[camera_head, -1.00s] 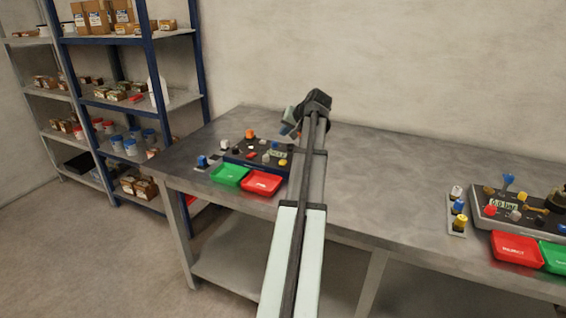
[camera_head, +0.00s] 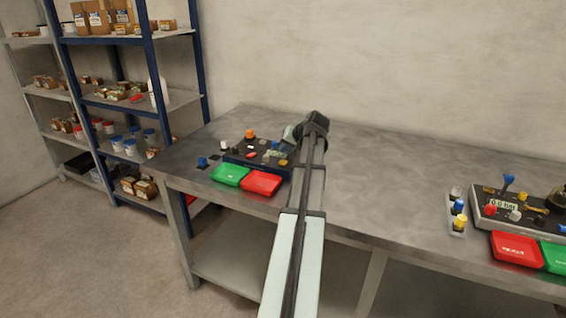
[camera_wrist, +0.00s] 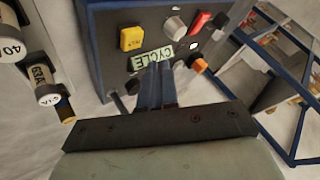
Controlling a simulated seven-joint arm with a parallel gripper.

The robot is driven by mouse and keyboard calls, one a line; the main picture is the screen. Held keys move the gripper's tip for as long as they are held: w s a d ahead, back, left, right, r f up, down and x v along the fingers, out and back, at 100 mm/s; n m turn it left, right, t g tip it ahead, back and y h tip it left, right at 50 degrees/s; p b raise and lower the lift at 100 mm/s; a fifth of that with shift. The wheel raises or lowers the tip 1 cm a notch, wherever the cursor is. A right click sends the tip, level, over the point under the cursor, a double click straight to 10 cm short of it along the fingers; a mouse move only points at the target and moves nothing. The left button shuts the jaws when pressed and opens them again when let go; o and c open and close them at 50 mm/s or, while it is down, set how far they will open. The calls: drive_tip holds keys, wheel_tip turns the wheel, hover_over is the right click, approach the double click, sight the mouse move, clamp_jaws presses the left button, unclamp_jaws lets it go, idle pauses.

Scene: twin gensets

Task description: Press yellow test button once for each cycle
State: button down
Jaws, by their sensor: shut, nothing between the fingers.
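The yellow test button (camera_wrist: 132,38) is square and sits on the dark blue panel (camera_wrist: 100,60) in the wrist view. My gripper (camera_wrist: 160,68) is shut and empty. Its fingertips appear just beside the display's lower edge and partly overlap it, to the lower right of the yellow button; they look apart from the button. In the head view the same panel (camera_head: 236,157) is at the left of the bench, with my gripper (camera_head: 285,146) low over its right side.
Near the panel, an orange knob (camera_wrist: 197,65), a red switch (camera_wrist: 199,22) and a grey knob (camera_wrist: 175,27) stand up. Labelled cylinders (camera_wrist: 45,80) lie left. Green (camera_head: 230,175) and red (camera_head: 262,182) trays sit before the panel. A second panel (camera_head: 495,222) stands far right; mid-bench is clear.

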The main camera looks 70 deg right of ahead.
sight(285, 162)
drive_tip(key=shift+f, duration=1.8)
idle(2.3)
idle(0.3)
drive_tip(key=shift+r, duration=3.4)
